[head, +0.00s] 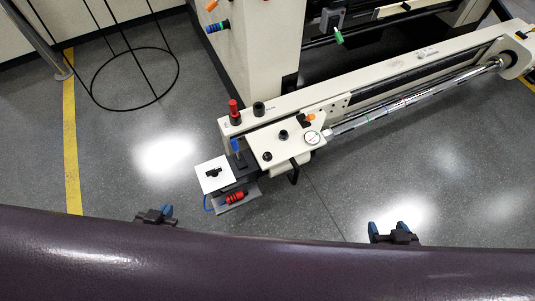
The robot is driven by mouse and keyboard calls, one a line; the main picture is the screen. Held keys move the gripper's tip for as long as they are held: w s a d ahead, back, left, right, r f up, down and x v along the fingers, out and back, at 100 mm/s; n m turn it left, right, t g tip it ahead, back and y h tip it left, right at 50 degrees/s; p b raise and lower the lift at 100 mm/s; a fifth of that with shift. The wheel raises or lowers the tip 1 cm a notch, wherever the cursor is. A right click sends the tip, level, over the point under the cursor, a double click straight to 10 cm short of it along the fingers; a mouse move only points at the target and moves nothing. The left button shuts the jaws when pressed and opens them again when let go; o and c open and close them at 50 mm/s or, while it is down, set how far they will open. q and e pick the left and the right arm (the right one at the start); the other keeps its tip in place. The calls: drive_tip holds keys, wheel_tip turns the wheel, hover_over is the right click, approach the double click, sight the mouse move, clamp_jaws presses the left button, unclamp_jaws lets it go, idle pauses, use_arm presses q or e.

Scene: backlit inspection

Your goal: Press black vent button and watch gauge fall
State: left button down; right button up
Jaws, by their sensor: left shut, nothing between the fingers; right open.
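A small round white-faced gauge (312,138) sits on the cream machine arm where the clear tube begins; its needle is too small to read. A black button (259,108) stands beside a red one (234,112) on the arm's end. Two more black knobs, an upper one (283,134) and a lower one (267,156), are on the cream plate; I cannot tell which is the vent button. My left gripper (166,210) is shut and empty, below and left of the machine end. My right gripper (389,228) is open and empty, below and right of the gauge. Neither touches the machine.
A dark purple curved surface (250,270) spans the bottom and hides what lies behind it. A white square plate (213,174) and a red-banded part (236,198) sit at the machine's end. A black wire stand (125,104) is upper left. Grey floor between is clear.

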drive_tip(key=shift+s+f, duration=0.1)
drive_tip(key=shift+s, duration=0.15)
drive_tip(key=shift+w+r, duration=0.2)
drive_tip(key=shift+w, duration=0.2)
idle(0.3)
drive_tip(key=shift+s+f, duration=0.1)
drive_tip(key=shift+s, duration=0.1)
